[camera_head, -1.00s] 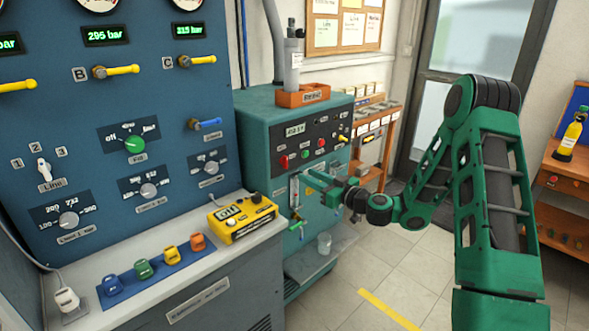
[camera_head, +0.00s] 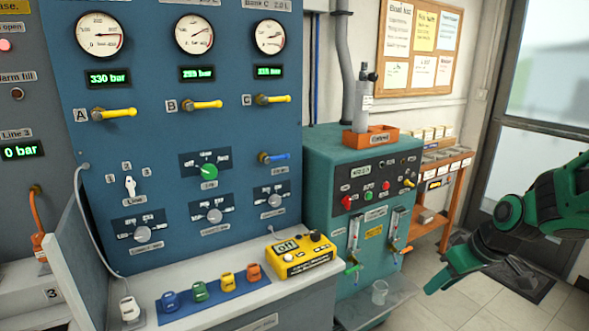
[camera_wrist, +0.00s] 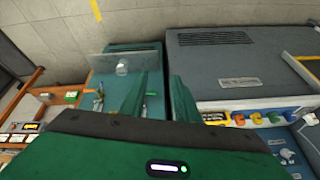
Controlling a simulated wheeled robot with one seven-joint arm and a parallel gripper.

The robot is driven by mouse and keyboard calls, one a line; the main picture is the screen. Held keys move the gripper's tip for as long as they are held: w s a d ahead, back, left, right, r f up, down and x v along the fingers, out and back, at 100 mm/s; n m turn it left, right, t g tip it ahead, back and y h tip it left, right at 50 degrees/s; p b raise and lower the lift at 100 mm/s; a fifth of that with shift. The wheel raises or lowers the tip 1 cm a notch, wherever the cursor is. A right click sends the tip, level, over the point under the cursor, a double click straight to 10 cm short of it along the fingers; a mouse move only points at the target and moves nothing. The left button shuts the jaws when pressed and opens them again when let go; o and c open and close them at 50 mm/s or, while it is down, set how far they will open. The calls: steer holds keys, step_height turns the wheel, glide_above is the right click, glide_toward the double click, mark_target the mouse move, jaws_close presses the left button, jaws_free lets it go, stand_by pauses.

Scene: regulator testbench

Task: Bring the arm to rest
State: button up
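My arm is green and black and enters from the right edge in the head view. My gripper (camera_head: 455,274) hangs in the air over the floor, right of the teal test cabinet (camera_head: 320,190), and looks clear of it. In the wrist view my gripper (camera_wrist: 157,88) shows two green fingers standing apart with nothing between them. The teal cabinet (camera_wrist: 112,85), its shelf and a clear cup (camera_wrist: 122,66) lie beyond the fingers.
The blue gauge panel (camera_head: 130,70) stands left. Its bench carries a yellow meter (camera_head: 304,256) and several coloured plugs on a blue strip (camera_head: 215,293). A clear cup (camera_head: 380,291) stands on the cabinet's shelf. An orange shelf (camera_head: 453,205) is behind. Floor (camera_head: 450,310) is open at lower right.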

steer(key=s+d+r+m+g, duration=0.1)
steer(key=s+d+m, duration=0.1)
steer(key=s, duration=0.6)
steer(key=s+d+r+m+g+h, duration=0.1)
steer(key=s+m, duration=0.3)
steer(key=s, duration=0.4)
steer(key=s+d+r+m+g+h, duration=0.1)
steer(key=s+d+r+m+g, duration=0.1)
steer(key=s, duration=0.6)
steer(key=shift+d+r+m, duration=0.5)
steer(key=shift+d+m, duration=0.35)
steer(key=shift+m, duration=0.15)
